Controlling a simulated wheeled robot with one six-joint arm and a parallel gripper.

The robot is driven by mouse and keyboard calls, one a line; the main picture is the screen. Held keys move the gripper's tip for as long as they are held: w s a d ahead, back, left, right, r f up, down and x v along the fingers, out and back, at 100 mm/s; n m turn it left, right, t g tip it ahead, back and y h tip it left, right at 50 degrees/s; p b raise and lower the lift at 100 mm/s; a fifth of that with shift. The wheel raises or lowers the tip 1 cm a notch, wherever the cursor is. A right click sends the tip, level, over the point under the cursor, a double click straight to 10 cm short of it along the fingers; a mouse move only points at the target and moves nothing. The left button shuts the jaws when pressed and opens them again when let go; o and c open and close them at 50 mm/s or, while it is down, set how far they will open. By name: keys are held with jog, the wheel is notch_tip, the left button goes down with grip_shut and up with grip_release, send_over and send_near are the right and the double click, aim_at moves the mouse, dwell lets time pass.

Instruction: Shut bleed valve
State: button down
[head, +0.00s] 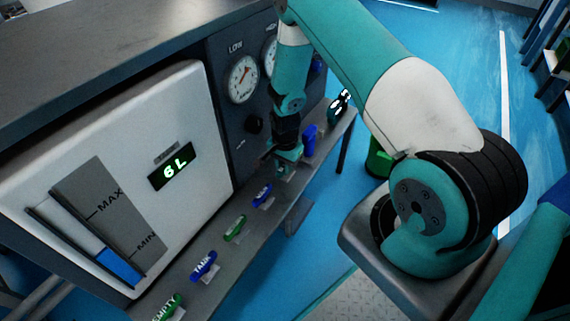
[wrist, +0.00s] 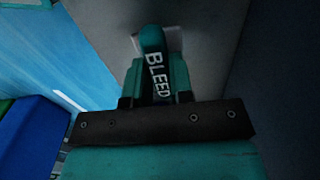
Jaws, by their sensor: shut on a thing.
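The bleed valve handle (wrist: 154,62) is a dark teal lever with "BLEED" in white letters, seen in the wrist view in front of a pale square plate. My gripper (wrist: 157,82) has a finger on each side of the handle and is shut on it. In the head view my gripper (head: 286,163) is low at the panel's front shelf, between a blue handle and an upright blue one. The bleed handle is mostly hidden there by my gripper, and its turn angle is hard to tell.
A blue handle (head: 262,194), a green handle (head: 235,228), a blue "TANK" handle (head: 203,264) and a green "EMPTY" handle (head: 167,307) line the shelf. An upright blue handle (head: 309,140) stands beyond my gripper. The display (head: 172,167) reads 6 L. A "LOW" gauge (head: 242,80) is above.

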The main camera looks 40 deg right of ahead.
jog(key=shift+a, duration=0.1)
jog(key=c, duration=1)
grip_release()
notch_tip(320, 180, up, 17)
jog(key=p, duration=0.4)
jog(key=shift+r, duration=0.2)
